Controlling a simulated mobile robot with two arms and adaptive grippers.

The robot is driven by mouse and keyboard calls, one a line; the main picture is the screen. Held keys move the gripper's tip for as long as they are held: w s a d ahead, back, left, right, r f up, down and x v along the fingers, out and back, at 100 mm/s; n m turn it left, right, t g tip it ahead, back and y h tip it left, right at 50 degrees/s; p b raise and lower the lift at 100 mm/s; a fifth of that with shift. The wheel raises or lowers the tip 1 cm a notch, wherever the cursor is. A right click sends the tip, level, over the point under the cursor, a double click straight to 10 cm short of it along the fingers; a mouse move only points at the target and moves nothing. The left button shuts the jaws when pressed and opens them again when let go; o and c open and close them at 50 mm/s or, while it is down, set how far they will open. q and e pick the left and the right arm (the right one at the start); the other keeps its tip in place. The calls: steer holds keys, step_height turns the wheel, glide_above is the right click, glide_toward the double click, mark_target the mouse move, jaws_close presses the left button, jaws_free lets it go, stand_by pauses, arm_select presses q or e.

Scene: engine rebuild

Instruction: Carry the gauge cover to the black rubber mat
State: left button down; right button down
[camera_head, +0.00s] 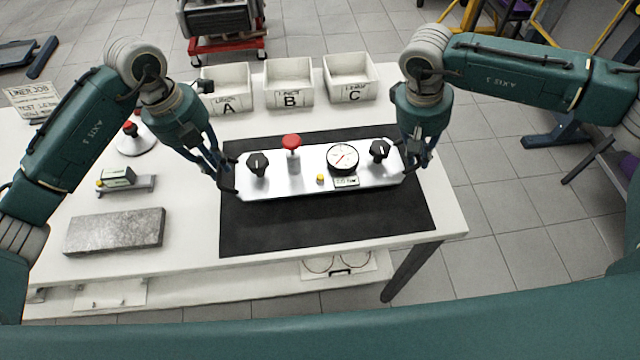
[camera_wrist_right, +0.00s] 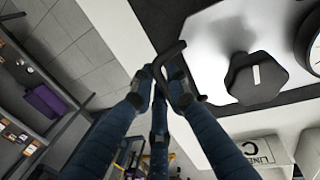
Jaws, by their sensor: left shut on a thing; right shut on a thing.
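The gauge cover (camera_head: 288,184) is a silver plate with two black knobs, a red button, a yellow button and a white dial. It lies level over the black rubber mat (camera_head: 320,232); I cannot tell whether it touches it. My left gripper (camera_head: 229,184) is shut on its left end. My right gripper (camera_head: 407,164) is shut on its right end. In the right wrist view, the right fingers (camera_wrist_right: 172,84) are at the plate's edge (camera_wrist_right: 205,50), beside a black knob.
White bins A (camera_head: 226,78), B (camera_head: 289,72) and C (camera_head: 350,66) stand behind the mat. The mat's front strip is bare.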

mark_target(413, 176)
arm_select(q)
steer(key=shift+d+r, duration=0.15)
steer(key=shift+d, duration=0.15)
arm_select(e)
steer(key=shift+r, duration=0.15)
steer(key=shift+a, duration=0.1)
